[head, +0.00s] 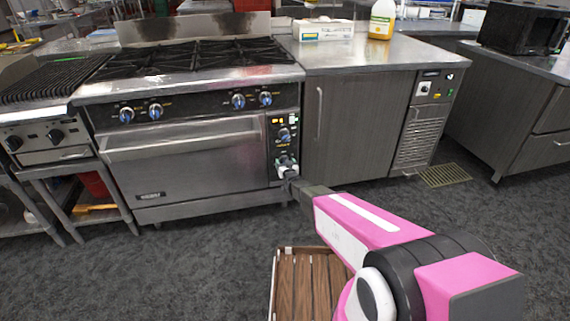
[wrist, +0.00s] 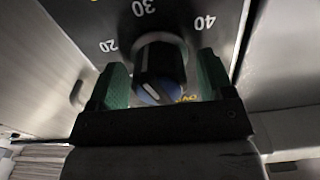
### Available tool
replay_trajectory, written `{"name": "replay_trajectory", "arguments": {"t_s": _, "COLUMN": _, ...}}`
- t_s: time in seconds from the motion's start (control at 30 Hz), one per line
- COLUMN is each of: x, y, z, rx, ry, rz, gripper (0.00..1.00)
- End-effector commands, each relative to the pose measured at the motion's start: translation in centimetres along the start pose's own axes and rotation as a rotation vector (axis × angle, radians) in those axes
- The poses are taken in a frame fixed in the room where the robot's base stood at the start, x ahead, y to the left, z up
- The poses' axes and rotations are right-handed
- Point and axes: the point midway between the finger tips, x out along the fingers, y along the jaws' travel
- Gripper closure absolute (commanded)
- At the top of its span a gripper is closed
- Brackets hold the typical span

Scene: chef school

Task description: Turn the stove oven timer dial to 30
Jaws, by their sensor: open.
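The stove oven (head: 190,160) stands at left centre in the head view, with a narrow black control panel at its right end. The timer dial (wrist: 160,65) fills the middle of the wrist view, a dark round knob with some blue and a pale line on its face. Printed numbers 20, 30 and 40 arc around it, with 30 above. I cannot tell which number it points to. My gripper (wrist: 162,80) is open, its green finger pads on either side of the dial; contact is unclear. In the head view my gripper (head: 287,167) is at the panel's lower part, covering this dial.
Another knob (head: 284,134) sits just above on the same panel. The oven door handle (head: 185,138) runs to the left of it. A grey cabinet (head: 350,125) adjoins on the right. A wooden slatted board (head: 300,285) is below my arm. Open floor lies in front.

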Motion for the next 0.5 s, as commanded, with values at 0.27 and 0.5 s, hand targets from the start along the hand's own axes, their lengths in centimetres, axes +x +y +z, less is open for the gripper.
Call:
{"name": "replay_trajectory", "arguments": {"t_s": 0.27, "x": 0.25, "y": 0.00, "z": -0.02, "rx": 0.000, "ry": 0.000, "rz": 0.000, "gripper": 0.26}}
{"name": "replay_trajectory", "arguments": {"t_s": 0.5, "x": 0.24, "y": 0.00, "z": -0.02, "rx": 0.000, "ry": 0.000, "rz": 0.000, "gripper": 0.75}}
